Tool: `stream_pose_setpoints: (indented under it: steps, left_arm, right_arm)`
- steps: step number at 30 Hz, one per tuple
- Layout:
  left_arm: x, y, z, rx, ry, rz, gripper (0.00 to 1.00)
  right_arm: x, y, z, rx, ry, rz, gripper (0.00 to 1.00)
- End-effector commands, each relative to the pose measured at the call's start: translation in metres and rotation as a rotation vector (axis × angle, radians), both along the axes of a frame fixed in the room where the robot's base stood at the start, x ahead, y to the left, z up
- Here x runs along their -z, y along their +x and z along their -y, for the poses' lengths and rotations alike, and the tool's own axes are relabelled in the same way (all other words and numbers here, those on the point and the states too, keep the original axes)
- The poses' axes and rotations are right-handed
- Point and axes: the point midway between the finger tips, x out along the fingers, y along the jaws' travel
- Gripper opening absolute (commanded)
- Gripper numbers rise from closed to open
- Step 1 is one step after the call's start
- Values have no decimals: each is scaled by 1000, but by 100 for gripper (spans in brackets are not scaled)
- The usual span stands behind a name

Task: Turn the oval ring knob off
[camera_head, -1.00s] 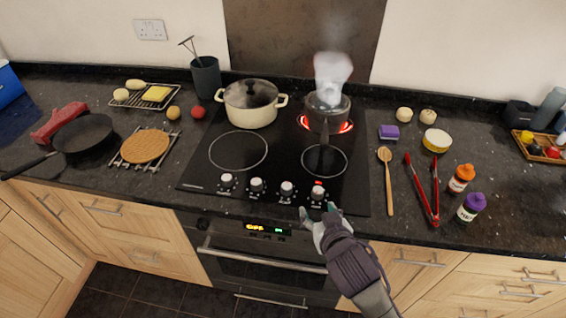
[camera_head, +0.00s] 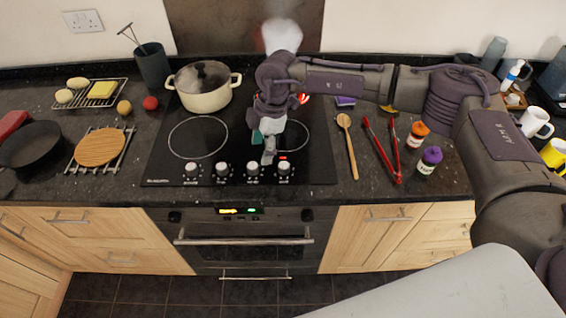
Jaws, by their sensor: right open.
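A row of several knobs runs along the front of the black glass hob (camera_head: 160,158). The rightmost knob (camera_head: 284,169) has a red mark lit just behind it. The knobs are too small for me to tell which is the oval ring one. My right gripper (camera_head: 264,148) is open and empty, pointing down over the hob, behind and between the two rightmost knobs and apart from them as far as I can see. My right forearm and wrist hide the pan on the back right, where part of a glowing red ring (camera_head: 304,98) shows. My left gripper is out of view.
A cream pot (camera_head: 203,94) stands at the back left of the hob. Steam (camera_head: 282,35) rises behind my wrist. A wooden spoon (camera_head: 347,145), red tongs (camera_head: 383,150) and bottles with orange (camera_head: 416,136) and purple (camera_head: 429,161) caps lie or stand to the right.

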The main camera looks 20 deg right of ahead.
Motion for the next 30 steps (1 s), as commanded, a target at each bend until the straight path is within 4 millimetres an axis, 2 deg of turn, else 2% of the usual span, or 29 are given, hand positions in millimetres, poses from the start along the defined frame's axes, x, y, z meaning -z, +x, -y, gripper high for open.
stream_pose_setpoints:
  steps: [1,3,6,11,24,30]
  left_arm:
    - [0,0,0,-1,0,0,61]
    - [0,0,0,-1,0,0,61]
    - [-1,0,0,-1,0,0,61]
    - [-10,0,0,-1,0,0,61]
    - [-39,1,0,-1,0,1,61]
    - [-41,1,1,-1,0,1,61]
  right_arm:
    - [-7,10,24,50,-79,8,61]
    - [-13,17,47,106,-154,11,61]
    - [-15,21,61,144,-202,12,61]
    - [0,21,62,146,-209,8,61]
    - [90,24,61,144,-205,8,61]
    - [114,26,61,142,-203,12,61]
